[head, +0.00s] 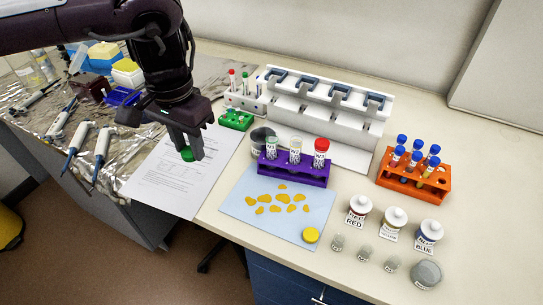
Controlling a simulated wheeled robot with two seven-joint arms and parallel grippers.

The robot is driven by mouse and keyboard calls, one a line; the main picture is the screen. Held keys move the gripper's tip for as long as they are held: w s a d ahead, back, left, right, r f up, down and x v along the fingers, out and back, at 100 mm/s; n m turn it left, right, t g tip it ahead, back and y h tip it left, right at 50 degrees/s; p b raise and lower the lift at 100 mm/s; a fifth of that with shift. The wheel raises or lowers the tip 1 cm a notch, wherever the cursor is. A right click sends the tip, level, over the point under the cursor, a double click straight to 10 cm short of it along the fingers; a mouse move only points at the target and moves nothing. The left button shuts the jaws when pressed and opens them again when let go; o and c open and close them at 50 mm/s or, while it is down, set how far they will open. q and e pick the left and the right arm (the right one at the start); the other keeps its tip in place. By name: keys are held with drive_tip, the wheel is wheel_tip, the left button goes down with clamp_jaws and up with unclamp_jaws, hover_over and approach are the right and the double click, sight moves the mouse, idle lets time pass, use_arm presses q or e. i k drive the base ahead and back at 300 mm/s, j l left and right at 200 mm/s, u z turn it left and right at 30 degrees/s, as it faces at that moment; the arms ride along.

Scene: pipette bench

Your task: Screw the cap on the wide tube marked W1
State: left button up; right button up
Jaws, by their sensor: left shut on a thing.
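My left gripper (187,152) comes down from the upper left and is shut on a green cap (187,155), held above the printed paper sheet. The purple rack (292,174) stands to its right, apart from it, with three wide tubes. The left tube (270,148) and the middle tube (295,151) look uncapped; the right tube (320,154) has a red cap. The tubes carry small dark markings, too small to tell which one is W1. My right gripper is out of view.
A blue mat (240,208) with yellow pieces and a yellow lid (311,235) lies in front of the rack. An orange rack (412,183) of blue-capped tubes and labelled bottles (394,222) stand right.

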sight(272, 140)
drive_tip(key=z, duration=0.35)
drive_tip(key=j+z, duration=0.85)
drive_tip(key=k+j+z, duration=0.15)
drive_tip(key=z, duration=0.3)
drive_tip(key=k+j, duration=0.15)
drive_tip(key=j, duration=0.2)
drive_tip(key=k+j+z, duration=0.1)
drive_tip(key=j, duration=0.3)
drive_tip(key=k+j, duration=0.25)
drive_tip(key=j+z, duration=0.05)
drive_tip(key=j, duration=0.05)
